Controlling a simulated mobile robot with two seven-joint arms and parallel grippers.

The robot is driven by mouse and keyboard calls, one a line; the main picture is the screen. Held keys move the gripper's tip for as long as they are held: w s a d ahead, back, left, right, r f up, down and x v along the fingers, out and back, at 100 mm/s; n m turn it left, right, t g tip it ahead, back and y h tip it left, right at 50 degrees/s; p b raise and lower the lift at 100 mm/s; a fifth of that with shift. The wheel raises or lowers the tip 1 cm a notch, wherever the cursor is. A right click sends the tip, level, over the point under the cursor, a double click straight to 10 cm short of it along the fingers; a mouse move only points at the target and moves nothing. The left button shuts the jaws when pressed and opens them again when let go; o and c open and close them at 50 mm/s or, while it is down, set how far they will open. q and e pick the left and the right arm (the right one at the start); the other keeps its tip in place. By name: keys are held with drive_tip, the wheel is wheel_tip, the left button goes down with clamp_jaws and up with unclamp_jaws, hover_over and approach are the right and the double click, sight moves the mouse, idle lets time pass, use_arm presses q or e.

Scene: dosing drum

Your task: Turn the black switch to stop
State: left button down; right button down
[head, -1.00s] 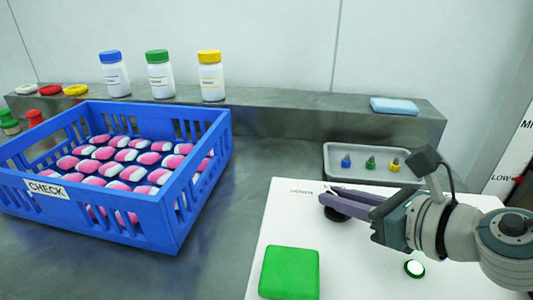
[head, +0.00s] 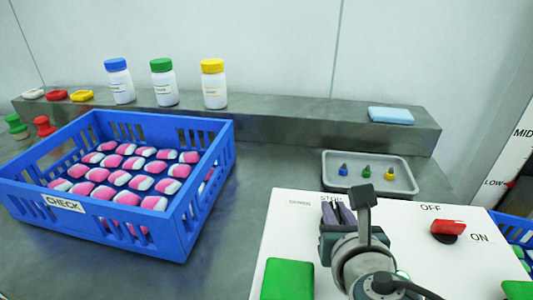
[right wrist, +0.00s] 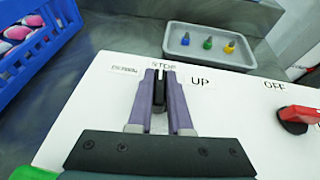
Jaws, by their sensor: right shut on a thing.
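The black switch (right wrist: 159,92) is on the white panel (right wrist: 95,120); in the right wrist view it is a dark narrow handle between my two purple fingers. It lines up with the STOP label (right wrist: 163,64) straight ahead. The UP label (right wrist: 200,82) is to its right, and a smaller label (right wrist: 124,70) to its left is hard to read. My right gripper (right wrist: 160,88) is shut on the black switch. In the head view my gripper and wrist hide most of the switch. My left gripper is not in view.
A red switch (head: 449,229) with OFF and ON labels is right of my gripper. A green block (head: 288,280) is at the panel's near left. A grey tray (head: 335,182) with several small coloured pieces is behind. A blue crate (head: 180,228) stands left.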

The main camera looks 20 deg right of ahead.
drive_tip(key=shift+m+g+h, duration=0.3)
drive_tip(key=shift+m+h, duration=0.4)
drive_tip(key=shift+h, duration=0.1)
drive_tip(key=c, duration=0.8)
unclamp_jaws()
drive_tip(key=shift+c, duration=0.2)
drive_tip(key=shift+s+a+r, duration=0.1)
drive_tip(key=p+v, duration=0.2)
drive_tip(key=v, duration=0.6)
drive_tip(key=shift+s+a+r, duration=0.1)
drive_tip(key=shift+s, duration=0.15)
drive_tip(key=shift+s+a+r, duration=0.25)
drive_tip(key=shift+s+a, duration=0.05)
drive_tip(key=shift+s, duration=0.15)
